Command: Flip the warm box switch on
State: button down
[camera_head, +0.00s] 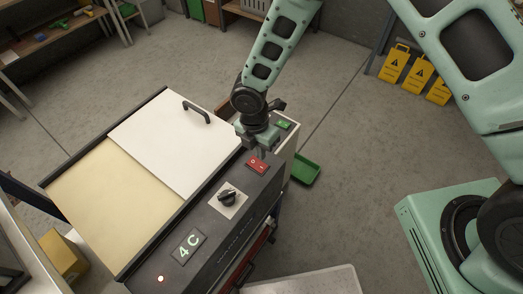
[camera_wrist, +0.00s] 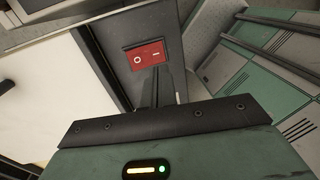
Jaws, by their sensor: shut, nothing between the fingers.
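The warm box has a dark control panel (camera_head: 215,235) along its right side. A red rocker switch (camera_head: 257,165) sits at the panel's far end. My gripper (camera_head: 262,153) points down at the panel beside the switch. In the wrist view its fingers (camera_wrist: 155,84) are together and empty, their tips close to the switch's lower edge; whether they touch it is unclear.
A white lid (camera_head: 165,135) with a dark handle (camera_head: 197,112) covers the box's far part. A green tray (camera_head: 306,169) is behind the panel.

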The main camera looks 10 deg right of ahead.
notch_tip(320, 180, up, 9)
jog(key=b, duration=0.1)
jog(key=shift+s+d+b, duration=0.35)
jog(key=shift+s+d, duration=0.05)
